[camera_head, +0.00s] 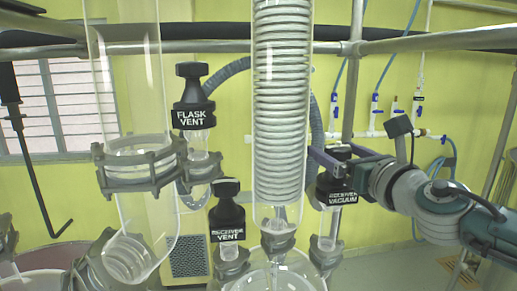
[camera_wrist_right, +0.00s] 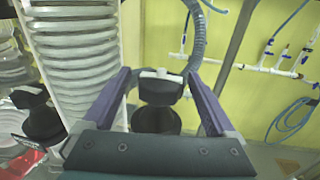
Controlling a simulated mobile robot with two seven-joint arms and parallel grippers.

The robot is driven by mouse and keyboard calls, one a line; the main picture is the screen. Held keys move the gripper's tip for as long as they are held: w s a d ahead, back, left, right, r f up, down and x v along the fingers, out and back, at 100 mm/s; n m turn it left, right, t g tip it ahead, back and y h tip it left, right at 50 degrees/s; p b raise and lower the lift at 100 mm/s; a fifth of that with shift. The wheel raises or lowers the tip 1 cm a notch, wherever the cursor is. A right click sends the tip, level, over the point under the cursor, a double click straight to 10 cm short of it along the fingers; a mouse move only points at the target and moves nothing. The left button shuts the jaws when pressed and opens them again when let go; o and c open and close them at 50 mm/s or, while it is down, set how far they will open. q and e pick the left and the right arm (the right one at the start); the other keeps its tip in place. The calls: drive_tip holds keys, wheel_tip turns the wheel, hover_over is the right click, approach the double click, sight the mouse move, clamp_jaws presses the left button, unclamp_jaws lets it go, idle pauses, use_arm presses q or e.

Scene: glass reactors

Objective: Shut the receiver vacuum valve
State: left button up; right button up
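The receiver vacuum valve (camera_head: 337,190) is a black knob with a white "RECEIVER VACUUM" label, right of the coiled glass column in the head view. My right gripper (camera_head: 335,158) reaches it from the right at the height of the knob's top, its fingers partly covering the knob. In the right wrist view the black knob (camera_wrist_right: 160,88) sits between the two purple fingers of the right gripper (camera_wrist_right: 158,76). A narrow gap shows on each side, so the gripper looks open around it. My left gripper is not in view.
The coiled glass column (camera_head: 282,100) stands close left of the right gripper. The flask vent knob (camera_head: 193,95) and receiver vent knob (camera_head: 227,212) are farther left. A grey hose (camera_wrist_right: 197,40) passes behind the valve. Metal rails (camera_head: 430,40) cross above.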

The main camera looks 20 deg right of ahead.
drive_tip(key=c, duration=1.3)
drive_tip(key=shift+r+m+h+p, duration=0.15)
drive_tip(key=shift+m+h+p, duration=0.8)
drive_tip(key=shift+h, duration=0.45)
drive_tip(key=shift+a+m+g+h+p, duration=0.1)
drive_tip(key=shift+m+g+h+p, duration=0.2)
drive_tip(key=shift+m+g+h, duration=0.65)
drive_tip(key=shift+m+h, duration=0.3)
drive_tip(key=shift+h, duration=0.55)
drive_tip(key=shift+f+m+g+h+b, duration=0.3)
drive_tip(key=shift+m+g+h+b, duration=0.35)
drive_tip(key=shift+h, duration=0.45)
drive_tip(key=m+g+h+b, duration=0.2)
drive_tip(key=h+b, duration=0.1)
drive_tip(key=shift+m, duration=0.35)
drive_tip(key=shift+r+m+g+h+b, duration=0.15)
drive_tip(key=shift+m+g+h+b, duration=0.45)
drive_tip(key=shift+g+h+b, duration=0.25)
